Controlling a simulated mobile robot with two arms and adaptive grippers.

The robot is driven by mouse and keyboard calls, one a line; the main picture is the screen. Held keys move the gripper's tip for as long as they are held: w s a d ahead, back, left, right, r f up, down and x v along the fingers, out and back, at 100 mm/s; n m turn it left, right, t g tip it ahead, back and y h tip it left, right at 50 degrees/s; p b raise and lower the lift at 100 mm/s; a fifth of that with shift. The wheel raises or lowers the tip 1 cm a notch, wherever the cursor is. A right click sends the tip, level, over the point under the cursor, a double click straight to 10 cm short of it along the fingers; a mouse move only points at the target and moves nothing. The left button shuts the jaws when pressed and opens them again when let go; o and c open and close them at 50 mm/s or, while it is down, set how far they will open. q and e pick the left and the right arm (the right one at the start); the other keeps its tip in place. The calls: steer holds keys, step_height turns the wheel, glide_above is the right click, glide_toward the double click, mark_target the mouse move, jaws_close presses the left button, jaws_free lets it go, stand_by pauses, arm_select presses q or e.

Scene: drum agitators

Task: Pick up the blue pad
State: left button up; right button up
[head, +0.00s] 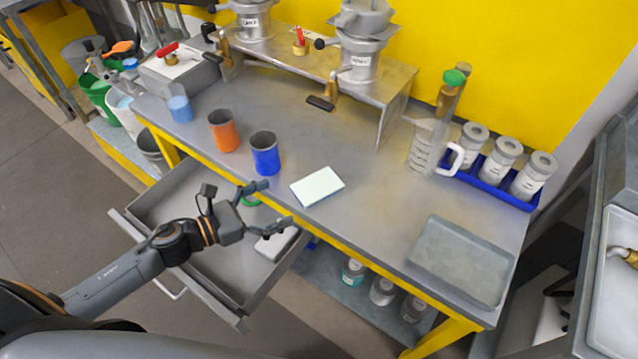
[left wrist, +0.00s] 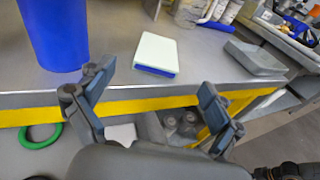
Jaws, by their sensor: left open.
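A pad with a pale, whitish-green top and a blue underside (head: 317,187) lies flat on the grey workbench, near its front edge. It also shows in the left wrist view (left wrist: 157,54), where its blue lower edge is visible. My left gripper (head: 279,205) is open and empty, over the open drawer by the bench's front edge. Its fingers point toward the pad but are apart from it. In the left wrist view the pad lies beyond the gap between the fingertips (left wrist: 155,82). My right gripper is not in view.
A blue cup (head: 265,155) and an orange cup (head: 222,132) stand left of the pad. The open drawer (head: 150,205) holds a green ring and a pale block. A measuring jug (head: 426,147) and grey tray (head: 462,262) are right. Bench right of the pad is clear.

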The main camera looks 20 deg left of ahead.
mark_target(311, 188)
arm_select(q)
steer(key=x, duration=0.4)
steer(key=shift+p, duration=0.3)
steer(key=shift+w+d, duration=0.2)
steer(key=x, duration=0.2)
steer(key=p+x, duration=0.1)
steer(key=x, duration=0.2)
steer(key=shift+f, duration=0.25)
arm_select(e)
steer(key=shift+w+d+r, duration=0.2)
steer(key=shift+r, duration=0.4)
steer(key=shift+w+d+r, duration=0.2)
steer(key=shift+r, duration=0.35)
arm_select(q)
steer(key=shift+a, duration=0.1)
steer(key=shift+c, duration=0.6)
steer(key=c, duration=1.1)
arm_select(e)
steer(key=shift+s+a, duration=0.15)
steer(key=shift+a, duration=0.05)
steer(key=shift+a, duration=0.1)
